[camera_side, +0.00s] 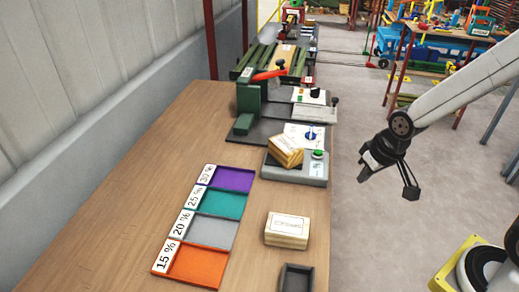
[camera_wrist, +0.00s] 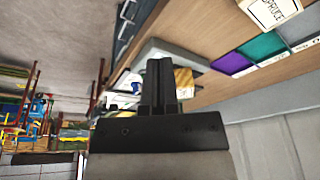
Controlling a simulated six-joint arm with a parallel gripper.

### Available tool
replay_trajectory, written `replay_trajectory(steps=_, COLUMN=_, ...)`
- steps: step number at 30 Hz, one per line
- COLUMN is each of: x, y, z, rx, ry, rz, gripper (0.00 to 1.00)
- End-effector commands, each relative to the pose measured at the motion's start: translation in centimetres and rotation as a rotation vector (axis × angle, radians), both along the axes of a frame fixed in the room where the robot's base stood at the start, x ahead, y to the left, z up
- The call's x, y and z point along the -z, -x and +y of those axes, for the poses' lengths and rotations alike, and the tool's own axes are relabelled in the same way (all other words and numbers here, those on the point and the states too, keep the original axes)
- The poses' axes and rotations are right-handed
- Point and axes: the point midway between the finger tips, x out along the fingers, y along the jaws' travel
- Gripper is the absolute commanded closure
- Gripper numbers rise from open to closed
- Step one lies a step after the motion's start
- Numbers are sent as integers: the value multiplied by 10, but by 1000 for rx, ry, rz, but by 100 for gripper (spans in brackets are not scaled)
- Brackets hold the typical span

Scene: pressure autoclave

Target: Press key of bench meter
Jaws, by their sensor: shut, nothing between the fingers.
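The bench meter (camera_side: 312,177) is a low grey box near the right edge of the wooden bench. Its green round key (camera_side: 318,154) sits at the back right of its top, above a small white label. A wooden block (camera_side: 286,151) lies tilted on the left of the meter. My gripper (camera_side: 411,192) is shut and empty, out in the air to the right of the bench, apart from the meter. In the wrist view my gripper (camera_wrist: 160,68) covers part of the meter (camera_wrist: 182,54) and the block (camera_wrist: 184,83); the key cannot be made out there.
Another wooden block (camera_side: 288,229) and a dark tray (camera_side: 296,279) are nearer on the bench. Colored trays with percent labels, including an orange one (camera_side: 196,268), line the left. A green clamp device (camera_side: 249,98) stands behind the meter.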

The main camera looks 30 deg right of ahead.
Motion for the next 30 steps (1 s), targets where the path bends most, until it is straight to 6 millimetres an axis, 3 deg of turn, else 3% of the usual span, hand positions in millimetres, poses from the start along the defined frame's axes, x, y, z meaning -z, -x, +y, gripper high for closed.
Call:
replay_trajectory(steps=8, x=-2, y=-70, z=-17, rx=239, ry=-70, rz=-150, gripper=100)
replay_trajectory(steps=18, x=-3, y=-166, z=-53, rx=577, ry=-217, rz=-386, gripper=100)
replay_trajectory(steps=24, x=-4, y=-201, z=-70, rx=707, ry=-292, rz=-484, gripper=100)
replay_trajectory(steps=30, x=-4, y=-215, z=-78, rx=758, ry=-327, rz=-525, gripper=100)
